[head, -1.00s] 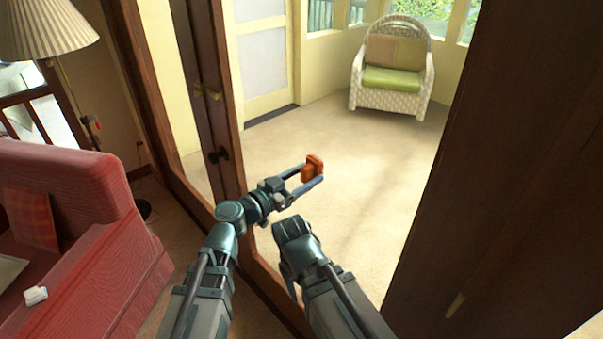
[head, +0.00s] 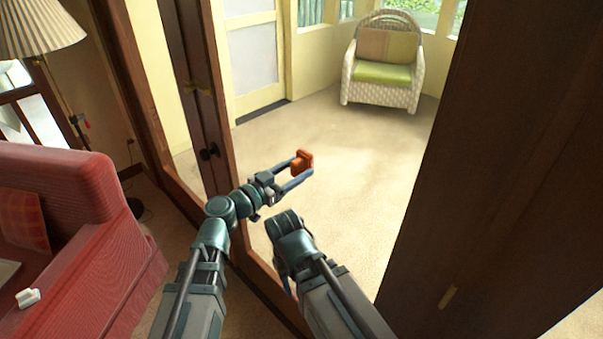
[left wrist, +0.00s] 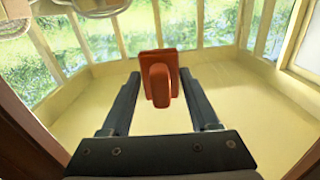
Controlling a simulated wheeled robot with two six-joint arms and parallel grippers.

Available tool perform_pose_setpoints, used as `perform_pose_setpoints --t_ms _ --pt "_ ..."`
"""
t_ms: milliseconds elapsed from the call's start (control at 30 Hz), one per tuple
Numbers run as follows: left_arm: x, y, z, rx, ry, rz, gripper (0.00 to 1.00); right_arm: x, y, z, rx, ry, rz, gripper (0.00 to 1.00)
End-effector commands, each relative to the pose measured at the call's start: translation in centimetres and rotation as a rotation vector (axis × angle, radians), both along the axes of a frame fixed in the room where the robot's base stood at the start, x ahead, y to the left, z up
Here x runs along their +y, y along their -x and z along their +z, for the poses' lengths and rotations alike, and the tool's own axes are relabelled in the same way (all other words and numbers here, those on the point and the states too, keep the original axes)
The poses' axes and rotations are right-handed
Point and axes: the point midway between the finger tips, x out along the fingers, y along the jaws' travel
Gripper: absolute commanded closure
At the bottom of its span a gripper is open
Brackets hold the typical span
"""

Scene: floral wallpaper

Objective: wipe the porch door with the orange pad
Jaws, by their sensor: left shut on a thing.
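My left gripper (head: 304,164) is shut on the orange pad (head: 301,161), held in the air in front of the porch's carpeted floor. In the left wrist view the pad (left wrist: 159,78) is a flat orange plate with a rounded grip between the two fingers. A cream door with pale panels (head: 255,60) is farther back. I cannot tell which is the porch door. My right gripper (head: 287,222) is low in the middle, its fingers not clearly visible.
A white wicker chair with a green cushion (head: 383,74) stands at the back of the porch. A red sofa (head: 90,240) and a lamp (head: 40,28) are at left. A dark wooden panel (head: 490,160) fills the right. The porch floor (head: 350,180) between is clear.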

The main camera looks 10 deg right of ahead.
Motion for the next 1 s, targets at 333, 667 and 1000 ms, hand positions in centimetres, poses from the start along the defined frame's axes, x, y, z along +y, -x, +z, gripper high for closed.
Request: perform_pose_setpoints --t_ms 333,667,1000 --pt "0.7 -0.8 0.0 0.000 0.000 0.000 0.83 0.0 0.0 0.0 0.000 0.000 0.000 0.50" --pt "1.8 -2.8 0.0 0.000 0.000 0.001 0.83 0.0 0.0 0.0 0.000 0.000 0.000 0.50" --pt "2.5 -3.8 0.0 0.000 0.000 0.001 0.83 0.0 0.0 0.0 0.000 0.000 0.000 0.50"
